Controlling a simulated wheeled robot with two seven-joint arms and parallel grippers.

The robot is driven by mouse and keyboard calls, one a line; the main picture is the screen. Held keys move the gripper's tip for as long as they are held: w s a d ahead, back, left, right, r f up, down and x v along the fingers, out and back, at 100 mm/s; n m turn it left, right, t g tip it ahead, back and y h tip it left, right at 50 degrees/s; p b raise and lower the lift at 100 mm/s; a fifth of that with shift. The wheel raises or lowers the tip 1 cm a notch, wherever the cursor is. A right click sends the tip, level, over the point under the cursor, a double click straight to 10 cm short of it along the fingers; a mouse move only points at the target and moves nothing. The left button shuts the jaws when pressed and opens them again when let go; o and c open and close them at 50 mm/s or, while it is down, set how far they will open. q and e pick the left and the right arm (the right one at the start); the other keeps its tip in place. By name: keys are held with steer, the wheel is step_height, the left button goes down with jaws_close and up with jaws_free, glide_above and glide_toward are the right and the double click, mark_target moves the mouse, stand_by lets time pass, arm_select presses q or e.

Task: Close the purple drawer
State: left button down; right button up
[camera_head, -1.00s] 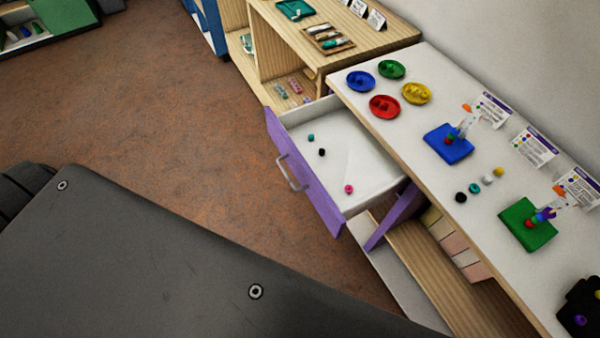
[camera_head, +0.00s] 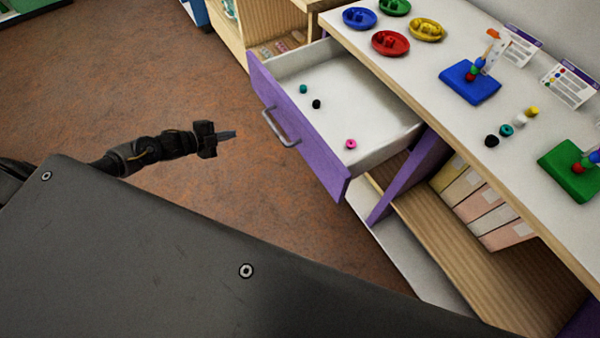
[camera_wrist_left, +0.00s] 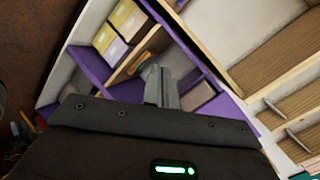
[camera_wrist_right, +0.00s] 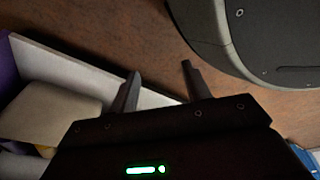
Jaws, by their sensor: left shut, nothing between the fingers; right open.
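The purple drawer (camera_head: 299,128) stands pulled out from under the white worktop in the head view. Its front is purple with a grey bar handle (camera_head: 280,129), and its white inside holds a teal, a black and a pink bead (camera_head: 351,144). My left gripper (camera_head: 229,135) is shut and empty, to the left of the drawer front and apart from the handle. Its shut fingers also show in the left wrist view (camera_wrist_left: 161,87), with purple and wooden shelving beyond. My right gripper (camera_wrist_right: 160,82) is open and empty in the right wrist view; it is out of the head view.
The white worktop (camera_head: 420,75) carries coloured dishes, a blue board (camera_head: 469,83), a green board (camera_head: 572,170) and loose beads. An open shelf (camera_head: 440,235) with file boxes lies below. Brown floor (camera_head: 190,80) is clear left of the drawer.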

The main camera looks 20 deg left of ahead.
arm_select(q)
steer(key=s+d+r+m+g+h, duration=0.6)
steer(key=s+d+r+m+h, duration=0.3)
steer(key=s+d+r+m, duration=0.45)
arm_select(e)
steer(key=w+r, duration=0.3)
steer(key=w, duration=0.3)
arm_select(q)
steer(key=m+g+h+p, duration=0.1)
steer(key=m+g+h, duration=0.1)
steer(key=m, duration=0.1)
glide_toward(318, 162)
steer(key=s+d, duration=0.2)
steer(key=d, duration=0.2)
steer(key=shift+w+d+f+n+p, duration=0.1)
steer(key=shift+w+d+n+p, duration=0.1)
steer(key=shift+w+d, duration=0.4)
steer(key=shift+w+d+n+p, duration=0.1)
steer(key=shift+w+d+p, duration=0.15)
steer(key=shift+w, duration=0.6)
arm_select(e)
steer(key=s+d+f, duration=0.2)
steer(key=s+f, duration=0.2)
steer(key=s, duration=0.3)
steer(key=shift+d+f+g+h, duration=0.15)
steer(key=shift+d+g+h, duration=0.15)
steer(key=shift+g, duration=0.1)
arm_select(q)
steer(key=shift+w, duration=0.1)
